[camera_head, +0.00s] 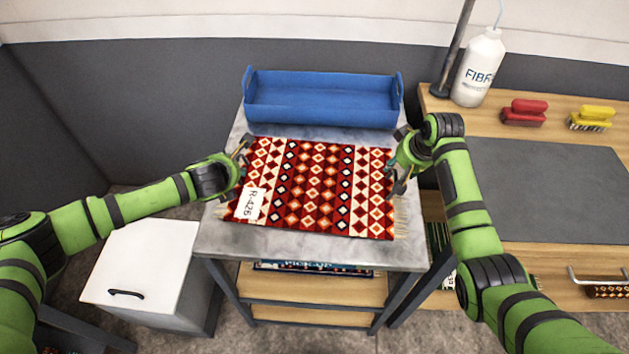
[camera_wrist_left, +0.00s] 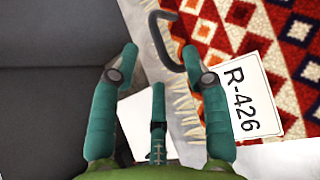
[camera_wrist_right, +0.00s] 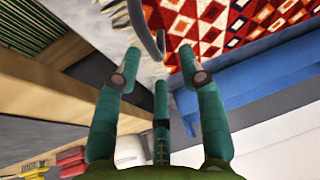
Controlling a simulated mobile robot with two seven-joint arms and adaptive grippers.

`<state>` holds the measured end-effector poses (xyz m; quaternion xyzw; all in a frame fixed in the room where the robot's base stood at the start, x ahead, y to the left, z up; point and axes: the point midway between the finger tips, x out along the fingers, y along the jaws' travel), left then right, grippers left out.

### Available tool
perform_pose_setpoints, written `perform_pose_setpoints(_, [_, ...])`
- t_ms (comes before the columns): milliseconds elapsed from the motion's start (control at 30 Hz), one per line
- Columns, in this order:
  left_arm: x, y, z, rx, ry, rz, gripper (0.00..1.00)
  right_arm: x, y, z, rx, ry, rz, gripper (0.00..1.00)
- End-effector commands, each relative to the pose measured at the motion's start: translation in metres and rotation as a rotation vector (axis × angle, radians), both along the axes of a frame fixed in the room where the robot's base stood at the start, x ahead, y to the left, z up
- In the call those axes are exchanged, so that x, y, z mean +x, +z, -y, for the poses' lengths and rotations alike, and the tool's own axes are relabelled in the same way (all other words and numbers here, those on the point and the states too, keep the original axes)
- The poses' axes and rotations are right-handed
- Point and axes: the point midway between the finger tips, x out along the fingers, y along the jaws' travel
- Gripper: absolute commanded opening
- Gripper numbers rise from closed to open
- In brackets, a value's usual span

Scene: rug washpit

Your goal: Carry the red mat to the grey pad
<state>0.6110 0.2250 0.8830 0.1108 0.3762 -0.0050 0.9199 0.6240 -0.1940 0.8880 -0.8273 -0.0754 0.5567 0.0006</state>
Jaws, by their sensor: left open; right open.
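The red patterned mat (camera_head: 318,185) lies flat on a grey table (camera_head: 300,243), with pale fringes at both short ends and a white tag reading R-426 (camera_head: 250,204) at its left end. My left gripper (camera_head: 241,157) is open at the mat's left end; in the left wrist view a dark curved handle (camera_wrist_left: 165,42) stands between its fingers. My right gripper (camera_head: 394,181) is open at the right end; in the right wrist view a grey curved handle (camera_wrist_right: 146,30) shows by its fingertips. The grey pad (camera_head: 550,190) lies bare on the wooden bench at right.
A blue tray (camera_head: 320,112) stands behind the mat. A white FIBR bottle (camera_head: 478,68), a red brush (camera_head: 523,113) and a yellow brush (camera_head: 591,118) stand behind the pad. A white cabinet (camera_head: 140,262) is at lower left. A gap separates table and bench (camera_head: 535,258).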

Motion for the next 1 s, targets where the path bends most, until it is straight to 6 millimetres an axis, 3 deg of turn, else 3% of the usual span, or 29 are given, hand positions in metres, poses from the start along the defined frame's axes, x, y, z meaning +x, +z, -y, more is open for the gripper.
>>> perform_pose_setpoints(300, [0.024, -0.023, -0.002, 0.001, 0.001, -0.001, 0.47, 0.012, -0.030, -0.004, -0.001, 0.000, 0.000, 0.40])
perform_pose_setpoints(700, [0.028, -0.026, -0.003, -0.001, -0.001, 0.000, 0.47, 0.014, -0.035, -0.005, -0.001, 0.000, 0.001, 0.40])
perform_pose_setpoints(733, [0.028, -0.026, -0.003, -0.001, -0.001, 0.000, 0.43, 0.014, -0.035, -0.005, -0.001, 0.000, 0.001, 0.36])
perform_pose_setpoints(800, [0.028, -0.026, -0.003, 0.000, 0.000, 0.000, 0.15, 0.014, -0.035, -0.005, -0.001, 0.000, 0.001, 0.08])
perform_pose_setpoints(833, [0.028, -0.026, -0.003, 0.000, 0.000, 0.000, 0.03, 0.014, -0.035, -0.005, -0.001, 0.000, 0.001, 0.00])
perform_pose_setpoints(1000, [0.027, -0.027, -0.002, -0.001, -0.001, 0.000, 0.00, 0.014, -0.035, -0.005, -0.001, 0.000, 0.001, 0.00])
